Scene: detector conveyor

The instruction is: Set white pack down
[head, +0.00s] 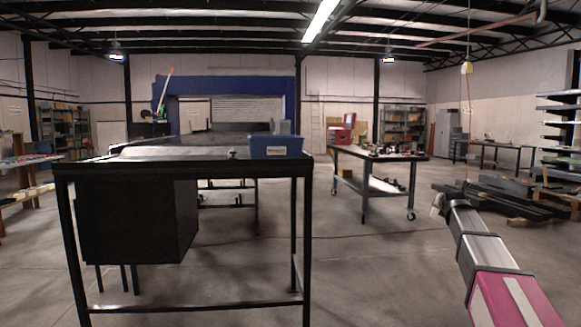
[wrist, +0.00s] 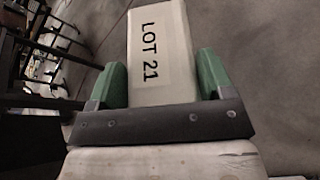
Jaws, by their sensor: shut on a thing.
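The white pack (wrist: 178,78), marked "LOT 21", fills the upper middle of the wrist view. My gripper (wrist: 161,68) is shut on it, with one green finger on each side. In the head view my arm reaches in from the lower right. A small pale shape (head: 437,204) shows at its far end, too small to tell pack from gripper.
A black-framed table (head: 180,168) with a blue bin (head: 276,146) stands at the left. A wheeled bench (head: 378,154) with small items is behind. Dark beams (head: 487,204) lie low at the right. Open floor lies between the table and my arm.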

